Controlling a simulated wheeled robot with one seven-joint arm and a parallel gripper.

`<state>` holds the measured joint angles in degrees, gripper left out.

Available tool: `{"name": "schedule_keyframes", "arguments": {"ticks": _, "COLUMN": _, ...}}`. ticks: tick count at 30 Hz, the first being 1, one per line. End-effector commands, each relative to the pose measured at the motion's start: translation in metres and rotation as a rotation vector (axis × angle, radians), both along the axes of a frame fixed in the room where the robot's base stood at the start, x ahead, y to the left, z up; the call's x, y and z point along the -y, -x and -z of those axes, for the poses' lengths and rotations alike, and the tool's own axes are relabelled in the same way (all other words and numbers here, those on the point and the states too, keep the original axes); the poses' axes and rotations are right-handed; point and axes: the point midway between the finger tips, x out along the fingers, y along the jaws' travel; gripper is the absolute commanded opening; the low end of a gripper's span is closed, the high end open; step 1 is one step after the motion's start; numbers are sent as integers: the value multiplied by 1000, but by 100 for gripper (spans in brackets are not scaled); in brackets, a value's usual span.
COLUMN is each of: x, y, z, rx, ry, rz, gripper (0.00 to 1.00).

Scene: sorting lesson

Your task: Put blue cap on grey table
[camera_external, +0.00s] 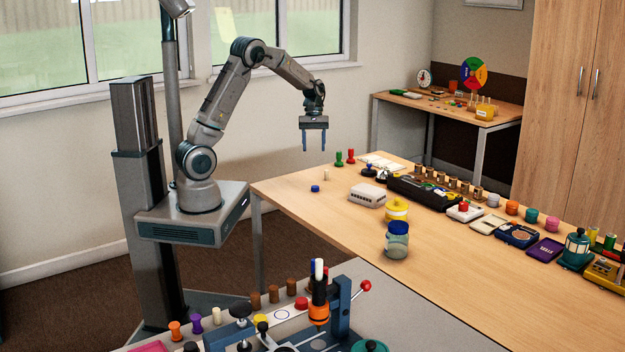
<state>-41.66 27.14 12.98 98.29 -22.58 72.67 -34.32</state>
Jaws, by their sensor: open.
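A small blue cap (315,188) lies on the near left part of the wooden table (300,205), beside a small cream peg (326,175). My gripper (313,148) is open and empty, pointing down in the air above that end of the wooden table. The picture shows it higher than the cap and apart from it. The grey table (440,318) is in the foreground, and its front part is cut off by the picture edge. A jar with a blue lid (397,228) also stands on the wooden table.
A yellow-lidded tub (397,210), a white box (367,195) and a black case (423,190) stand right of the cap. A clamp device with a red knob (365,286) and several coloured pegs crowd the grey table's left side; its right part looks clear.

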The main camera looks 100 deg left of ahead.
Motion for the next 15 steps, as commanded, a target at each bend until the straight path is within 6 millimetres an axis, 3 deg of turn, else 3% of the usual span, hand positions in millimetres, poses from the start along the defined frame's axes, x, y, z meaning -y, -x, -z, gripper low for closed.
{"name": "schedule_keyframes", "arguments": {"ticks": 4, "x": -5, "y": 1, "z": 12, "rx": -9, "ry": 12, "rz": -32, "gripper": 52}}
{"name": "schedule_keyframes", "arguments": {"ticks": 15, "x": 21, "y": -3, "z": 73, "rx": -9, "ry": 11, "rz": -28, "gripper": 52}}
